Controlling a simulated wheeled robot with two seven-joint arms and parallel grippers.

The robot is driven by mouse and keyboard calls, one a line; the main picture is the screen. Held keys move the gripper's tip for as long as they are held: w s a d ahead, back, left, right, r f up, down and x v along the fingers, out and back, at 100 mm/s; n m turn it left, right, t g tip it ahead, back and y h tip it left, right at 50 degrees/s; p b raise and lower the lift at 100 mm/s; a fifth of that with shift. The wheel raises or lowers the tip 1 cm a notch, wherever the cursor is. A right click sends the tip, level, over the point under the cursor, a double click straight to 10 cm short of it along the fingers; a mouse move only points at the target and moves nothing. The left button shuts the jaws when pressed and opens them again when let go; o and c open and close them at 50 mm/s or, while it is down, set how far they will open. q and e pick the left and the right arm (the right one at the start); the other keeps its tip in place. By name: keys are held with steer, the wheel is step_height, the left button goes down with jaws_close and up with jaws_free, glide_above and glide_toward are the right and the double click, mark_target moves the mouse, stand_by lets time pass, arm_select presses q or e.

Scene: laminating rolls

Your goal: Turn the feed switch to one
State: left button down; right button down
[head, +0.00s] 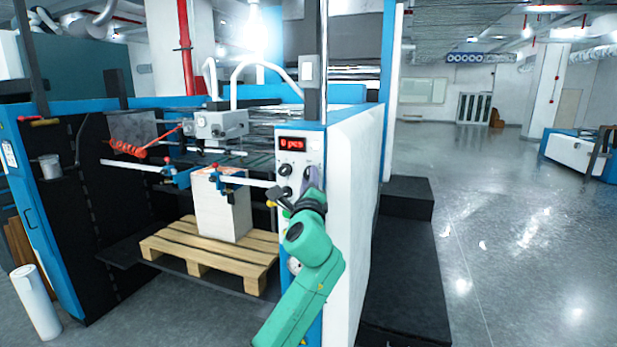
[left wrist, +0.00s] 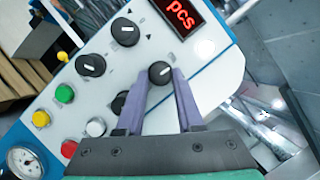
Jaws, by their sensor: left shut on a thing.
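The control panel (head: 298,158) is on the end of the blue and white machine. In the left wrist view it carries several black rotary knobs with white pointer marks, one of them (left wrist: 125,31) near the red display (left wrist: 181,15). My left gripper (left wrist: 161,77) has its two purple fingers closed around the sides of a small black knob (left wrist: 160,71) below the display. The labels are too small to read, so I cannot tell whether this knob is the feed switch. In the head view my left gripper (head: 311,180) covers part of the panel. My right gripper is not in view.
Yellow, green, red and white buttons, including the green one (left wrist: 64,93), sit near the knobs. A pressure gauge (left wrist: 24,161) is at the panel's lower left. A wooden pallet (head: 212,250) with a paper stack (head: 222,210) stands left of the panel. Open floor (head: 500,240) lies right.

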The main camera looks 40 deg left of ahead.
arm_select(q)
steer(key=shift+n+g, duration=0.3)
steer(key=shift+n, duration=0.4)
steer(key=c, duration=0.5)
jaws_free()
steer(key=shift+c, duration=0.2)
steer(key=b+v, duration=0.4)
steer(key=v, duration=1)
steer(key=shift+d+b, duration=0.15)
steer(key=shift+b, duration=0.2)
steer(key=shift+s+f, duration=0.1)
steer(key=shift+s, duration=0.05)
